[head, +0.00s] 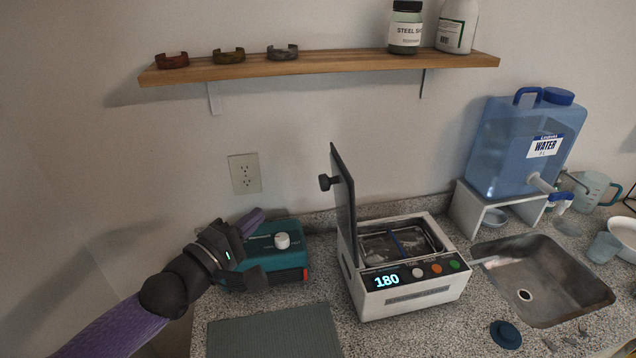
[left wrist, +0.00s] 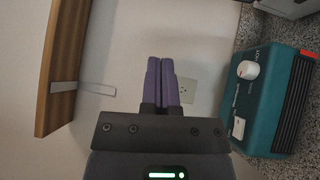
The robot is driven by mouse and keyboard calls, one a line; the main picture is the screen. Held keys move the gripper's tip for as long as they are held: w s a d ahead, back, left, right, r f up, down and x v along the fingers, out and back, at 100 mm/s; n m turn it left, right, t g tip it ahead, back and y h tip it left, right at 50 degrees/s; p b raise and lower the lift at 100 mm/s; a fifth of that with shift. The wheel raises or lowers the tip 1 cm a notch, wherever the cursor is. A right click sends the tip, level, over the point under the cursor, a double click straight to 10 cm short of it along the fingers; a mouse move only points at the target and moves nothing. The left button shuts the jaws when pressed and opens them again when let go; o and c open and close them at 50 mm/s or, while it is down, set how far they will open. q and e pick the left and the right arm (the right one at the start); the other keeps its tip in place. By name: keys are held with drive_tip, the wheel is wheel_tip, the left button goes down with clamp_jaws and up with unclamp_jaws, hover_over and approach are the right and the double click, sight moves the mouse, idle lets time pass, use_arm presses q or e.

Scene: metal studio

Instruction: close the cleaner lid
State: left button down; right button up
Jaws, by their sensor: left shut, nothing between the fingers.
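The cleaner (head: 415,293) is a white box with a lit display reading 180 and several buttons, standing on the speckled counter in the head view. The open basin shows liquid or a metal tray and a blue strip inside. My left gripper (head: 252,222) is left of the lid, apart from it, above the teal device. In the left wrist view its purple fingers (left wrist: 160,82) are together and empty. My right gripper is not in view.
A teal device (head: 262,255) with a white knob sits left of the cleaner. A wooden shelf (head: 320,65) with rings and jars hangs above. A sink (head: 545,285) and a blue water container (head: 525,140) are on the right. A grey mat (head: 275,333) lies in front.

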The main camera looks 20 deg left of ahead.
use_arm(q)
drive_tip(key=w+d, duration=0.4)
drive_tip(key=w, duration=0.6)
drive_tip(key=shift+w+d+r, duration=0.25)
drive_tip(key=shift+d+r, duration=0.1)
drive_tip(key=shift+r, duration=0.1)
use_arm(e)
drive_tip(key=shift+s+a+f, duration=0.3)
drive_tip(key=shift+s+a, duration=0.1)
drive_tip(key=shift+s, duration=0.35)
